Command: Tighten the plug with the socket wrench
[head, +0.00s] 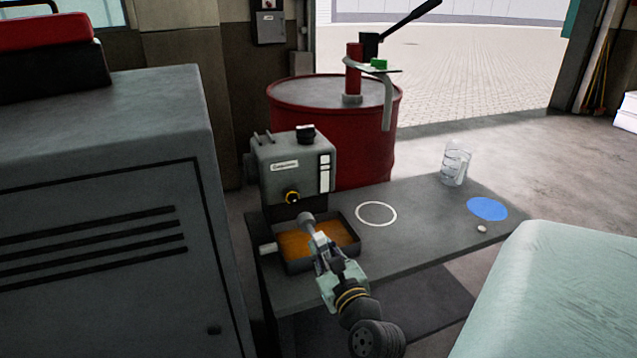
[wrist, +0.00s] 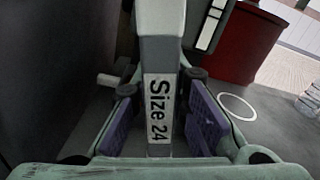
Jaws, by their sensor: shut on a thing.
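My gripper (head: 327,258) is shut on the socket wrench (head: 309,224), whose round grey head points up and away toward the grey machine (head: 285,160). In the wrist view the wrench's handle (wrist: 158,75) stands between the purple finger pads, with a "Size 24" label facing the camera. A dark round part with a yellow ring (head: 292,197), which looks like the plug, sits low on the machine's front. The wrench head appears just below and right of it in the head view, apart from it. The wrist view does not show the plug.
A dark tray (head: 352,231) of orange-brown liquid lies under the wrench. On the table (head: 410,230) are a white ring, a clear beaker (head: 455,165), a blue disc (head: 487,208) and a small pale piece (head: 481,229). A red drum (head: 365,150) stands behind; a grey cabinet (head: 110,220) is left.

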